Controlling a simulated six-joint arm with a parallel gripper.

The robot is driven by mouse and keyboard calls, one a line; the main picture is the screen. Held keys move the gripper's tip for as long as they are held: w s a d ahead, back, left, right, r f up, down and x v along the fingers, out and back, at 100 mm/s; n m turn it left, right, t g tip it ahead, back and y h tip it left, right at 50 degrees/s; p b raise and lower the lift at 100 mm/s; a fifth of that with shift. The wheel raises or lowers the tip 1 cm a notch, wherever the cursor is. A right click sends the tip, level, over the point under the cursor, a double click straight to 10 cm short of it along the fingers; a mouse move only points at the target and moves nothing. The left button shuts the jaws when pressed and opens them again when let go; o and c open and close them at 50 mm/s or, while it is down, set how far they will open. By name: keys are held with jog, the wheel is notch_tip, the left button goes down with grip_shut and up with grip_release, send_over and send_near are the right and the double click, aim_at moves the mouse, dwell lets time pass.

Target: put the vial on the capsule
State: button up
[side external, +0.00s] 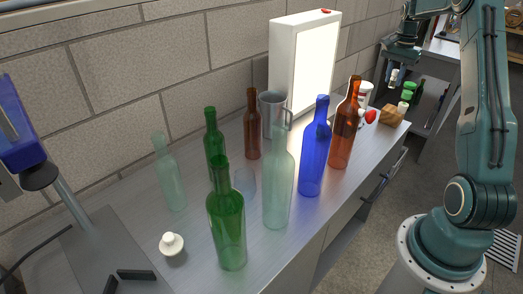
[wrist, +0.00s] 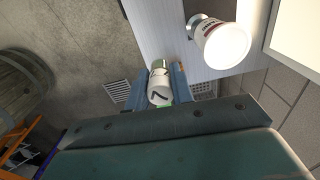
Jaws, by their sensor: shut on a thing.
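My gripper (side external: 394,76) is high at the right in the side view, above the far end of the bench. It is shut on a small vial (wrist: 160,86), which has a white label with a dark mark and some green at its ends. In the wrist view the vial sits between the two bluish fingers; it also shows small and pale below my gripper in the side view (side external: 393,78). A small red and white thing (side external: 370,117) lies on the bench beside a white tub (wrist: 222,46); I cannot tell for certain whether it is the capsule.
A wooden block (side external: 391,115) stands near the bench's far end, with green-capped items close by. Several bottles, including a blue one (side external: 315,150) and a brown one (side external: 345,125), crowd the bench. A metal jug (side external: 271,114) and a bright light panel (side external: 306,62) stand behind.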

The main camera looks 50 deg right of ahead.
jog(key=w+a+r+n, duration=0.1)
jog(key=w+a+n, duration=0.2)
jog(key=w+a, duration=0.55)
jog(key=w+a+n, duration=0.3)
jog(key=w+a, duration=0.2)
jog(key=a, duration=0.7)
jog(key=w+a+r+n, duration=0.1)
jog(key=w+a+n, duration=0.2)
jog(key=w+a, duration=0.5)
jog(key=s+a+r+n, duration=0.1)
jog(key=a+n, duration=0.4)
jog(key=a, duration=1.9)
jog(key=s+a+r+n, duration=0.1)
jog(key=s+a+n, duration=0.2)
jog(key=s+a, duration=0.3)
jog(key=s+a+n, duration=0.3)
jog(key=s+a, duration=0.4)
jog(key=a, duration=0.8)
jog(key=s+a+r+n, duration=0.1)
jog(key=s+a+n, duration=0.3)
jog(key=s+a, duration=0.3)
jog(key=a, duration=0.4)
jog(key=shift+s+r, duration=0.25)
jog(key=shift+r, duration=0.05)
jog(key=shift+f, duration=0.1)
notch_tip(320, 180, down, 20)
jog(key=shift+r, duration=0.1)
